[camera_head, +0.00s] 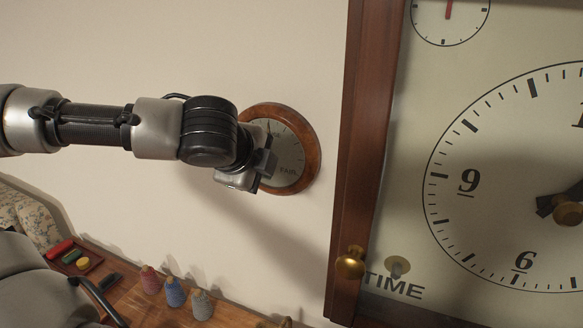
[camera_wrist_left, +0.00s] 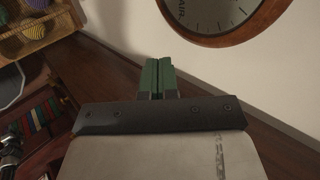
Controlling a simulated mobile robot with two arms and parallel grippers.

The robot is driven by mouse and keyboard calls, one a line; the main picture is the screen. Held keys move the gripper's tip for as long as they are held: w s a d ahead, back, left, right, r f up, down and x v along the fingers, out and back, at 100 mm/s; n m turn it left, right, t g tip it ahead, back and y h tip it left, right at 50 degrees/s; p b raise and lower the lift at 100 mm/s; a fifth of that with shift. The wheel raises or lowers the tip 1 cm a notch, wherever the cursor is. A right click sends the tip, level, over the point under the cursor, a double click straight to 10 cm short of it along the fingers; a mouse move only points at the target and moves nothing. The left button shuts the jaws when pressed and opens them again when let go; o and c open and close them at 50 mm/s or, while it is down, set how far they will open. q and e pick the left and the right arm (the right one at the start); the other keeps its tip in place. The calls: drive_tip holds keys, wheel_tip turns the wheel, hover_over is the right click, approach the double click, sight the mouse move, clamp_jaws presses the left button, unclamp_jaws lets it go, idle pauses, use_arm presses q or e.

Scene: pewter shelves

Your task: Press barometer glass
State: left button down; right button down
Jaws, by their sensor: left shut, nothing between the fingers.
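The barometer (camera_head: 306,140) hangs on the pale wall, round, with a brown wooden rim and a pale dial reading "FAIR". In the head view my left gripper (camera_head: 262,176) is in front of its lower left part and hides some of the dial. In the left wrist view the barometer (camera_wrist_left: 222,38) shows at the top right, its lower part only. There my left gripper (camera_wrist_left: 157,72) has its green fingertips together, empty, below and to the left of the rim. I cannot tell whether they touch the barometer. My right gripper is in neither view.
A large wooden-framed clock (camera_head: 350,150) with a brass knob (camera_head: 351,262) stands close to the barometer's right. Below is a wooden surface (camera_head: 140,306) with several thread cones (camera_head: 175,292) and a tray of coloured items (camera_head: 75,261). The wall around the barometer is bare.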

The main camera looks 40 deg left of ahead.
use_arm(q)
drive_tip(key=shift+s, duration=0.15)
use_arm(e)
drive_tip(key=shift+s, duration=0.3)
use_arm(q)
drive_tip(key=p, duration=0.1)
approach(292, 176)
drive_tip(key=x, duration=0.5)
drive_tip(key=shift+a+f, duration=0.1)
drive_tip(key=shift+f, duration=0.55)
drive_tip(key=shift+w+a, duration=0.15)
drive_tip(key=shift+w, duration=0.4)
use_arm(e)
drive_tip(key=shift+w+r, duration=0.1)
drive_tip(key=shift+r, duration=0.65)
use_arm(q)
drive_tip(key=shift+p, duration=0.35)
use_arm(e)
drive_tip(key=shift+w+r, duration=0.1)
